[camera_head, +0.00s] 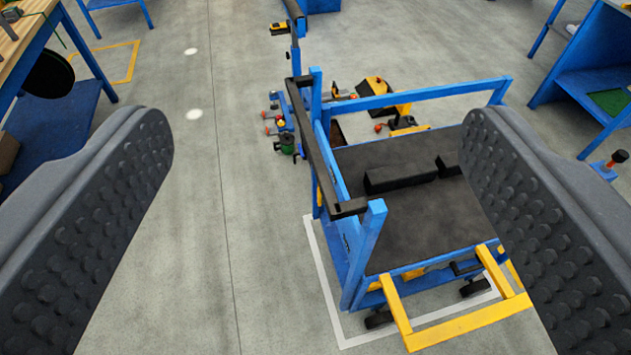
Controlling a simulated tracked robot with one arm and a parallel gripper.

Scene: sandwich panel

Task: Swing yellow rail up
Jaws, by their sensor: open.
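The yellow rail (470,322) is a U-shaped frame at the near end of a blue cart (370,235). It hangs outward and low from the cart's near edge, with its long bar toward the bottom of the picture. Its right part is partly hidden behind my right finger. My gripper (318,190) is open and empty, its two dark studded fingers wide apart at the left and right. The fingers are in the foreground, with the cart and rail beyond them and apart from the left finger.
The cart has a dark deck (425,215) with black blocks (400,178) on it, and stands over a white floor outline (322,270). Blue workbenches stand at left (50,35) and right (590,60). Grey floor (225,270) left of the cart is clear.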

